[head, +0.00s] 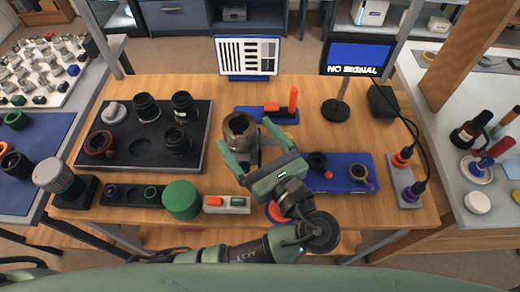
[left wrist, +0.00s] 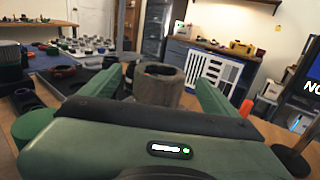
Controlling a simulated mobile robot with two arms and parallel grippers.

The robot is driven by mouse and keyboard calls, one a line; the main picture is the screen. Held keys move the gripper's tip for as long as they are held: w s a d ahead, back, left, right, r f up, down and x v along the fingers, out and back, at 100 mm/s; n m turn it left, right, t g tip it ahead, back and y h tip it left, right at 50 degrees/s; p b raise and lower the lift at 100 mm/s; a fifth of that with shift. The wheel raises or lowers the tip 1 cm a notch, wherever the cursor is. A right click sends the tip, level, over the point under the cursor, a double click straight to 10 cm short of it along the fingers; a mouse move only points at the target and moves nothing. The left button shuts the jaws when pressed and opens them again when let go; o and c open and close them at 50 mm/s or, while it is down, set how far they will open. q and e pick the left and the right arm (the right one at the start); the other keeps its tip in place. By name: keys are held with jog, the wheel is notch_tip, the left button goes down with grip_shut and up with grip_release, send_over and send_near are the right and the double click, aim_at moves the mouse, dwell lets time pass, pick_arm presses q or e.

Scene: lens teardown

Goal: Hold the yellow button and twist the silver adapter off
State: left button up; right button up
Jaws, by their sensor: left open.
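A grey-brown, ring-topped cylinder (head: 240,128), which may be the silver adapter on a lens, stands upright on a pale mount at the middle of the table. In the left wrist view the cylinder (left wrist: 160,84) stands between the fingers. My left gripper (head: 247,136) is open, with one finger on either side of the cylinder. I cannot tell whether either finger touches it. I cannot make out a yellow button on the cylinder or its mount. My right gripper is not in view.
A dark tray (head: 196,168) with several lens parts lies left. A green cylinder (head: 181,200) stands at the front. A blue tray (head: 330,185) lies right of my gripper. A test chart (head: 248,57) and a monitor (head: 357,56) stand behind.

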aim_at(232, 118)
pick_arm(q)
jog(key=x, duration=0.7)
jog(key=c, duration=1.3)
jog(key=shift+c, duration=1.1)
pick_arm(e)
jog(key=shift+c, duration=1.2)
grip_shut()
pick_arm(q)
jog(key=shift+s+f, duration=0.1)
